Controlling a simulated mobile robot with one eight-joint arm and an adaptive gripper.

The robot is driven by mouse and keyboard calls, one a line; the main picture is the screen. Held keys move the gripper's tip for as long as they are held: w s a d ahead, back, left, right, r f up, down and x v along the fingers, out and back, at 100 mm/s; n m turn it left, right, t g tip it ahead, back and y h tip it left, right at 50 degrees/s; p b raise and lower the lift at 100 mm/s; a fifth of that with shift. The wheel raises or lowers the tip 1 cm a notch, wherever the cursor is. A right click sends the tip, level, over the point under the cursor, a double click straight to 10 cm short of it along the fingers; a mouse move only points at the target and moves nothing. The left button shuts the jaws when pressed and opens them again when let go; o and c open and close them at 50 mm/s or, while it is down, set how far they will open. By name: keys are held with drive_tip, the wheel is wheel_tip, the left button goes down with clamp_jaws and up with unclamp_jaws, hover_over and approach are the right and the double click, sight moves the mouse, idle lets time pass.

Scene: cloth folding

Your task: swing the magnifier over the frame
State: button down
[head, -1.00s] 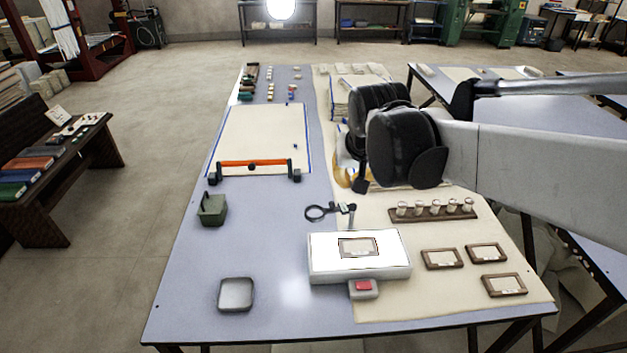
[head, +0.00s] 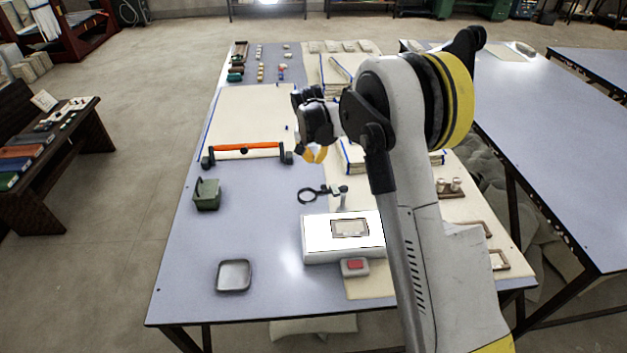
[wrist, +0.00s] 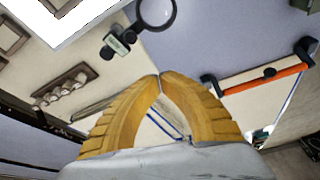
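The magnifier (head: 308,196) is a dark round lens ring on a short arm, held by a small post behind the white light box (head: 316,252). Its ring points left, apart from the frame. The frame (head: 349,228) is a small bordered piece lying flat on the lit box top. My gripper (head: 315,156) has yellow fingers and hangs behind the magnifier, apart from it. In the wrist view the fingertips of my gripper (wrist: 160,76) meet with nothing between them. The magnifier (wrist: 155,12) shows just beyond them, beside the light box (wrist: 88,8).
A red-button block (head: 354,267) sits before the box. An orange-handled bar tool (head: 247,151), a green bin (head: 206,195) and a shallow dish (head: 234,275) lie left. A rack of vials (head: 450,187) is partly hidden by my arm. Table between dish and box is clear.

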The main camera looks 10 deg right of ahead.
sight(323, 190)
wheel_tip(323, 190, down, 9)
drive_tip(key=b, duration=0.4)
drive_tip(key=shift+s+a+f+b, duration=0.2)
drive_tip(key=shift+s+b, duration=0.1)
drive_tip(key=shift+b, duration=0.1)
drive_tip(key=shift+s, duration=0.1)
idle(0.4)
